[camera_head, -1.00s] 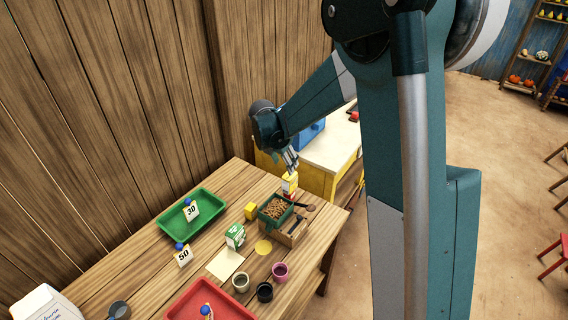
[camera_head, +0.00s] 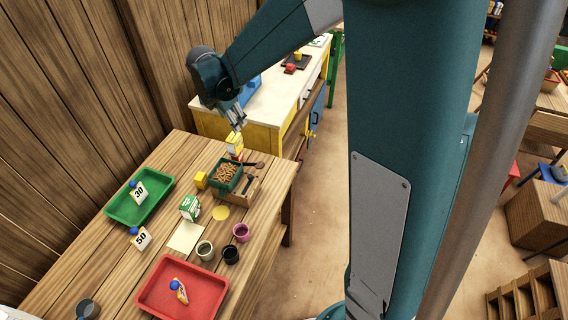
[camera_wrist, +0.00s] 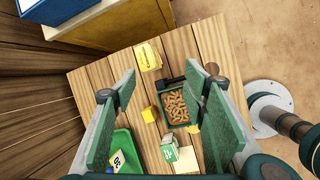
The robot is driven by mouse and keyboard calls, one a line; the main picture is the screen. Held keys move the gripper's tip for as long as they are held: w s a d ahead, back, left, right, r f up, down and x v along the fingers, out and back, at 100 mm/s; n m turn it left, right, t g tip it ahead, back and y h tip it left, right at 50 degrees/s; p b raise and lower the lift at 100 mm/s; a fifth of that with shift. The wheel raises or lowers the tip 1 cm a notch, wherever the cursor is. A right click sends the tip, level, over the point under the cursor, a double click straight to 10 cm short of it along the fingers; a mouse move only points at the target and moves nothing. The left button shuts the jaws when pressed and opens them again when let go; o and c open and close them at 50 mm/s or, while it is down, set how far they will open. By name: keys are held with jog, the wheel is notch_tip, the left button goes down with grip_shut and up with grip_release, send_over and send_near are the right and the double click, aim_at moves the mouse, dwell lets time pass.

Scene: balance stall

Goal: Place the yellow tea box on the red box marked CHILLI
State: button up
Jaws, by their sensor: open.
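The yellow tea box (camera_head: 234,142) stands at the far end of the wooden table in the head view. It also shows in the wrist view (camera_wrist: 147,56), upper middle, with small lettering on it. A small red patch, seemingly the red box (camera_head: 238,157), shows directly under it in the head view; the yellow box appears to rest on it. The CHILLI marking is not readable, and most of the red box is hidden. My gripper (camera_head: 237,123) is open and empty, just above the yellow box in the head view. Its spread fingers frame the table in the wrist view.
A wooden crate with a green tin of brown pieces (camera_head: 226,173) stands close by, with a small yellow block (camera_head: 201,180) left of it. A green-white box (camera_head: 190,207), cups, a green tray (camera_head: 119,210) and a red tray (camera_head: 150,298) are nearer. A yellow-sided counter (camera_head: 262,137) lies beyond.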

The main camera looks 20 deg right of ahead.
jog(key=s+d+r+m+t+y, duration=0.1)
jog(key=s+d+r+m, duration=0.1)
jog(key=s+r+m, duration=0.55)
jog(key=s+d+r+m, duration=0.1)
jog(key=s+r+m, duration=0.25)
jog(key=s, duration=0.75)
jog(key=s+d+m+t+y, duration=0.1)
jog(key=s+m+t, duration=0.1)
jog(key=s+m, duration=0.9)
jog(key=s, duration=0.6)
jog(key=shift+s+d+f+m+y, duration=0.15)
jog(key=shift+s+f+m+y, duration=0.15)
jog(key=shift+s+f+m, duration=0.1)
